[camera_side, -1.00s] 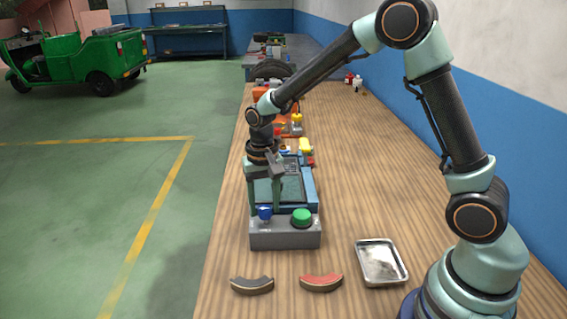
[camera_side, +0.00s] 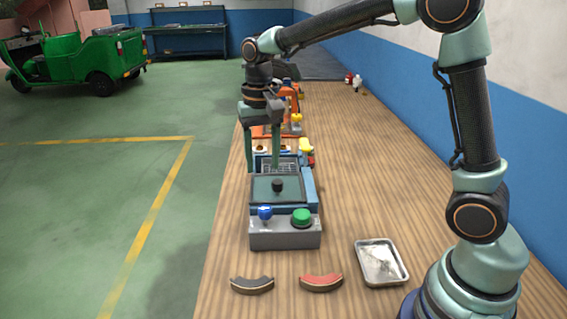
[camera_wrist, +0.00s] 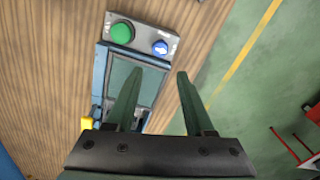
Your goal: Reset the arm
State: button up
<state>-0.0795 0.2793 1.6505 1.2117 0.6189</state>
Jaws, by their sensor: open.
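My gripper (camera_side: 262,168) is open and empty, pointing down, raised above the far part of the blue machine (camera_side: 308,192). In the wrist view my gripper (camera_wrist: 160,73) has its two green fingers apart with nothing between them. The machine has a grey control box (camera_side: 285,240) at its near end, with a green button (camera_side: 302,216) and a blue knob (camera_side: 265,212). A dark panel with a black knob (camera_side: 277,185) lies behind the box. The green button (camera_wrist: 121,33) and blue knob (camera_wrist: 160,47) also show in the wrist view.
A dark curved pad (camera_side: 252,285) and a red curved pad (camera_side: 321,282) lie in front of the box. A metal tray (camera_side: 381,262) is to their right. Orange and yellow equipment (camera_side: 290,100) stands farther back. The table's right side is mostly clear.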

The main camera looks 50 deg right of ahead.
jog(key=shift+r, duration=0.1)
jog(key=s+d+r+n+t, duration=0.1)
jog(key=s+r+n+t, duration=0.1)
jog(key=s, duration=0.5)
jog(key=s+d+r+n+t, duration=0.2)
jog(key=s+n+t, duration=0.1)
jog(key=s, duration=0.4)
jog(key=shift+d+n+t, duration=0.2)
jog(key=shift+n+t, duration=0.1)
jog(key=shift+n, duration=0.3)
